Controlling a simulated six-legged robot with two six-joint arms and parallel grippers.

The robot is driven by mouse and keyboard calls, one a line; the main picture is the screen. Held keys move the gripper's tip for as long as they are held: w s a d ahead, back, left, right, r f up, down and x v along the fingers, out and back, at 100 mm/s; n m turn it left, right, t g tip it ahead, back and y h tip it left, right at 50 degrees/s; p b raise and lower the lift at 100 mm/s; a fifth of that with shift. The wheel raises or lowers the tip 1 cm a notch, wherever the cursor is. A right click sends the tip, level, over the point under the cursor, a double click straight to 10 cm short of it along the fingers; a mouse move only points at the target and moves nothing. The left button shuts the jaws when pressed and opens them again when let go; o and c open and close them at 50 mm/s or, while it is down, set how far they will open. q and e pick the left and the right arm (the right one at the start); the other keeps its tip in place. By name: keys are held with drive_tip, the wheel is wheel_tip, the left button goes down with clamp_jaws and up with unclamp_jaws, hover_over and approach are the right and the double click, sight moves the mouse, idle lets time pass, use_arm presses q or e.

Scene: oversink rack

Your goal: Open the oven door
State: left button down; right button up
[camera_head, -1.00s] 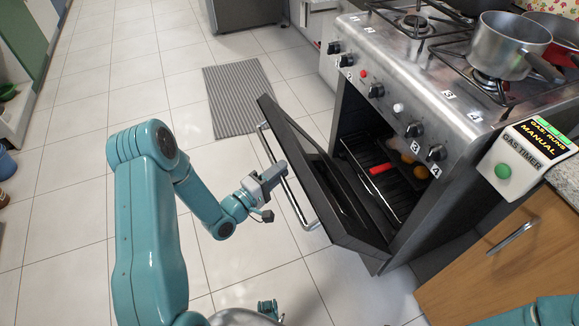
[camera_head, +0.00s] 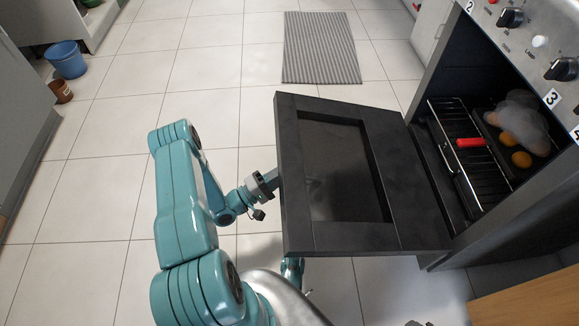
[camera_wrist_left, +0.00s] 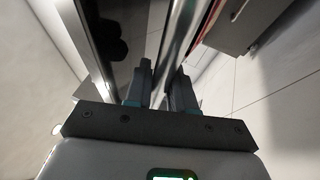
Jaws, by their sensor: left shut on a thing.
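The dark oven door (camera_head: 400,175) is swung far down, its inner face with the recessed glass pane turned up in the head view. My left gripper (camera_head: 270,180) is at the door's outer edge, partly hidden behind it. In the left wrist view my left gripper (camera_wrist_left: 163,82) has its fingers on both sides of the metal handle bar (camera_wrist_left: 176,40) and is shut on it. The oven (camera_head: 480,75) is open at right, with its rack and contents showing. The handle is hidden by the door in the head view. My right gripper is not in view.
A wire rack with a red grip (camera_head: 470,142) and a tray with round orange items (camera_head: 521,159) are inside the oven. A grey striped mat (camera_head: 320,50) lies on the floor beyond the door. A blue bucket (camera_head: 67,62) stands at far left. The tiled floor at left is mostly clear.

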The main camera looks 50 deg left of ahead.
use_arm(q)
drive_tip(key=shift+s+a+f+t, duration=0.15)
drive_tip(key=shift+f+t, duration=0.25)
drive_tip(key=shift+f, duration=0.7)
drive_tip(key=c, duration=1.1)
unclamp_jaws()
drive_tip(key=shift+o, duration=0.2)
drive_tip(key=p+v, duration=0.2)
drive_tip(key=v, duration=1.4)
drive_tip(key=shift+s, duration=0.25)
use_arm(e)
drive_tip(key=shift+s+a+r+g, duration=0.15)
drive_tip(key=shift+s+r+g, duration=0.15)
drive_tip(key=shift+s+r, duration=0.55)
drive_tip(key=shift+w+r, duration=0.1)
